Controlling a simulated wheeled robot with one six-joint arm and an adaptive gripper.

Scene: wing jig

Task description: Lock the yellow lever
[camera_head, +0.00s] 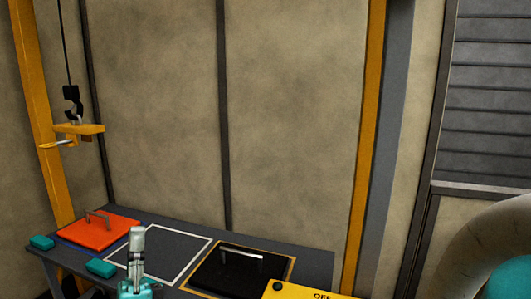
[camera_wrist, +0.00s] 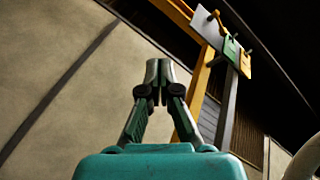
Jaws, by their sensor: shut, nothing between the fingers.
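A yellow lever (camera_wrist: 215,20) shows small at the top of the wrist view, on a panel with white, green and orange plates. Its exact position is too small to read. My gripper (camera_wrist: 159,70) points towards the upper wall with its fingers together and nothing between them. It appears well apart from the lever. In the head view my gripper (camera_head: 137,232) seems to stand upright in front of the table. At the left of that view a yellow handle (camera_head: 57,144) sticks out from a yellow block under a hook; whether it is the same lever I cannot tell.
The dark table (camera_head: 185,232) carries a red plate with a handle (camera_head: 98,232) and a black plate with a handle (camera_head: 235,268). A yellow box marked OFF (camera_head: 312,294) is at the bottom.

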